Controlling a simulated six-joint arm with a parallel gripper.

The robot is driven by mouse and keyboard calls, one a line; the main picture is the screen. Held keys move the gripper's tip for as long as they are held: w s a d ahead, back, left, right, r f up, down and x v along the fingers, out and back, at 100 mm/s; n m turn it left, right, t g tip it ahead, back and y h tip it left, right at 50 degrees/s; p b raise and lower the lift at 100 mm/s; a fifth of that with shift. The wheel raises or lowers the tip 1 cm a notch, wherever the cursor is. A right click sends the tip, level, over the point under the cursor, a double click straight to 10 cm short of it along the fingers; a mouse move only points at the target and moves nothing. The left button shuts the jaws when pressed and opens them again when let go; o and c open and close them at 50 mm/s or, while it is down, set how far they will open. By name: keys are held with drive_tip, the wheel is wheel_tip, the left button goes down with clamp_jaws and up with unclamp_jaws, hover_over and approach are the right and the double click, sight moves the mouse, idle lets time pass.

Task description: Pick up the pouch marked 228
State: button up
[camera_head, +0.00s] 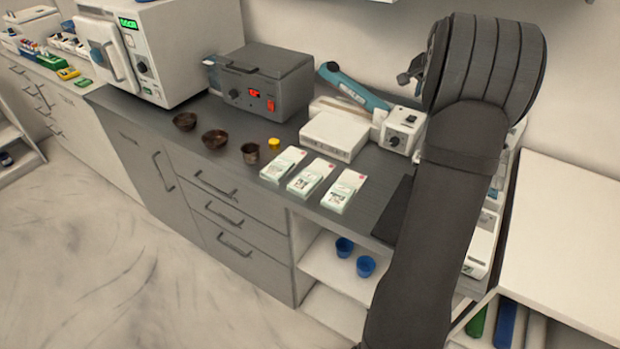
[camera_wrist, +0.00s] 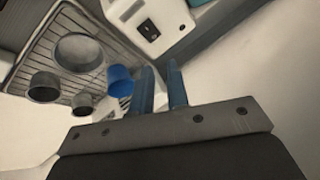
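Three white pouches with printed labels lie in a row near the counter's front edge in the head view: a left pouch (camera_head: 283,164), a middle pouch (camera_head: 311,178) and a right pouch (camera_head: 343,190). Their numbers are too small to read, so I cannot tell which is 228. My gripper (camera_wrist: 162,88) shows in the wrist view with its two fingers apart and nothing between them. In the head view it is partly hidden behind my arm, raised above the back of the counter and away from the pouches. No pouch shows in the wrist view.
A white box (camera_head: 333,137) stands behind the pouches. A yellow item (camera_head: 273,143) and brown bowls (camera_head: 214,139) lie to their left. Blue cups (camera_head: 365,266) sit on a shelf below. The wrist view shows a ribbed tray (camera_wrist: 60,30) with round vessels and a blue cup (camera_wrist: 120,80).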

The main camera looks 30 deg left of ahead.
drive_tip(key=o, duration=1.5)
drive_tip(key=n+g+h, duration=0.2)
drive_tip(key=n+g, duration=0.2)
drive_tip(key=g, duration=0.1)
hover_over(307, 178)
wheel_tip(307, 178, down, 12)
drive_tip(key=shift+w+a+r, duration=0.1)
drive_tip(key=shift+r, duration=0.1)
drive_tip(key=shift+f, duration=2.7)
